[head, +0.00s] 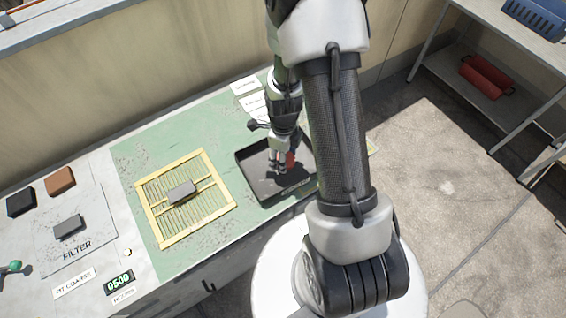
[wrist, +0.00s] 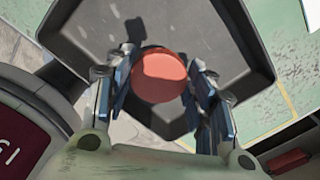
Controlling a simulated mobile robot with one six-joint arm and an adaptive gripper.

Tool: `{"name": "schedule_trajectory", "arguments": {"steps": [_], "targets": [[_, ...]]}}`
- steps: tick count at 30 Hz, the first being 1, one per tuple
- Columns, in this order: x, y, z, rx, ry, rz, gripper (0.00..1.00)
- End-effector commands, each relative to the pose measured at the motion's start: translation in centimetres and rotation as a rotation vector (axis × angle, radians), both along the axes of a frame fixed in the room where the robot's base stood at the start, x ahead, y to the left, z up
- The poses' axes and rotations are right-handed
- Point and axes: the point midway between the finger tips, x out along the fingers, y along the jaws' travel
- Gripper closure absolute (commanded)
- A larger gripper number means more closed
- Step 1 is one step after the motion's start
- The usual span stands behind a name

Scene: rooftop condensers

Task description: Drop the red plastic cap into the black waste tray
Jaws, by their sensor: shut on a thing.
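My gripper (wrist: 160,85) is shut on the red plastic cap (wrist: 159,75), which sits between the two fingertips in the wrist view. In the head view the gripper (head: 283,165) points down over the black waste tray (head: 248,168), and the red cap (head: 290,159) shows at its fingers. In the wrist view the tray (wrist: 225,40) lies behind the cap, and the cap appears over its inside. I cannot tell exactly how high the cap is above the tray floor. My arm hides part of the tray's right side in the head view.
Further left are a black block (head: 21,202), a brown block (head: 60,180) and a grey block (head: 70,227).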

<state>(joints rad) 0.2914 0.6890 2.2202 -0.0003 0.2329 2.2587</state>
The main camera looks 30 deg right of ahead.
Motion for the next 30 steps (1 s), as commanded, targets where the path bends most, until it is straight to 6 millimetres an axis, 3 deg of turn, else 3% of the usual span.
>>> {"name": "schedule_trajectory", "arguments": {"steps": [3, 4, 14, 25, 30], "targets": [[0.0, 0.0, 0.1, -0.001, -0.001, 0.000, 0.61], [0.0, 0.0, 0.1, -0.001, -0.001, 0.000, 0.49], [0.0, 0.0, 0.1, -0.001, -0.001, 0.000, 0.27], [0.1, 0.0, 0.3, -0.001, -0.002, 0.000, 0.27], [0.2, -0.1, 2.5, -0.002, -0.007, 0.000, 0.27]]}}
